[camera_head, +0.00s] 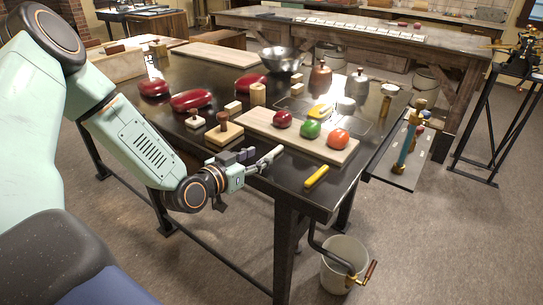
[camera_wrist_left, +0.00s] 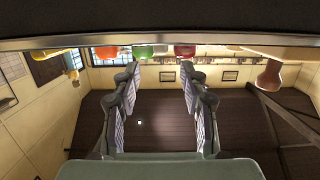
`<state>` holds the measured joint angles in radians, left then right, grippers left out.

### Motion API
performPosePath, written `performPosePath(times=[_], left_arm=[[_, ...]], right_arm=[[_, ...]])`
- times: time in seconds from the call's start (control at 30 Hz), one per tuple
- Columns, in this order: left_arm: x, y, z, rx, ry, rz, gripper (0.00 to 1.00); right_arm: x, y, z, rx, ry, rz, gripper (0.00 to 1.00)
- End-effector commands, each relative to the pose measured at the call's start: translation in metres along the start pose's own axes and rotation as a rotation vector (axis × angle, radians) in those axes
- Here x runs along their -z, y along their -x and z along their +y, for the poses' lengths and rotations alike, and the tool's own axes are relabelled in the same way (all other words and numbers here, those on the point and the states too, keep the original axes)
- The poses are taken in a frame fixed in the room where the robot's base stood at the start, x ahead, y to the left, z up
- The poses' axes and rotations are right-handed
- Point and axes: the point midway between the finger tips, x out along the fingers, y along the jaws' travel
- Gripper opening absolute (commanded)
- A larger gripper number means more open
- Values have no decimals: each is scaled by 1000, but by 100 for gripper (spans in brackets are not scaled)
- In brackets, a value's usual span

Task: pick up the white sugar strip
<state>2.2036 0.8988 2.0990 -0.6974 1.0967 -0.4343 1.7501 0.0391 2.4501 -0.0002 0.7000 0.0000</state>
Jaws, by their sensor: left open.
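I cannot pick out a white sugar strip for certain in either view. A short yellow strip or stick (camera_head: 316,176) lies alone near the front right corner of the dark table (camera_head: 290,188). My left gripper (camera_head: 266,157) is at the table's front edge, left of the yellow strip and apart from it. In the left wrist view its two fingers (camera_wrist_left: 160,85) are spread with nothing between them. My right gripper is in neither view.
A pale board (camera_head: 330,150) holds a red (camera_head: 283,119), a green (camera_head: 310,129) and an orange ball-like sweet (camera_head: 338,139). Dark red oval pieces (camera_head: 192,100), wooden blocks and a steel bowl (camera_head: 280,59) stand behind.

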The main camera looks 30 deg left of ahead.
Motion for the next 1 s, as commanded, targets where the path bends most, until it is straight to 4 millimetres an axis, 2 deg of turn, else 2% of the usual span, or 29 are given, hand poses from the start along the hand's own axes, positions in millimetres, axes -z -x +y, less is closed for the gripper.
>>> performPosePath(times=[0.17,0.4,0.6,0.87,1.0], left_arm=[[-2,-8,0,-2,-3,0,44],[-13,-40,-6,-4,-6,0,44],[-10,-58,-5,-4,-2,0,44],[-9,-60,-6,-2,2,0,44],[-9,-60,-6,-3,1,0,33]], right_arm=[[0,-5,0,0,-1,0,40],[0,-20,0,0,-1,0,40],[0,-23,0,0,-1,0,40],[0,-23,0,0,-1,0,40],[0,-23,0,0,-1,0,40]])
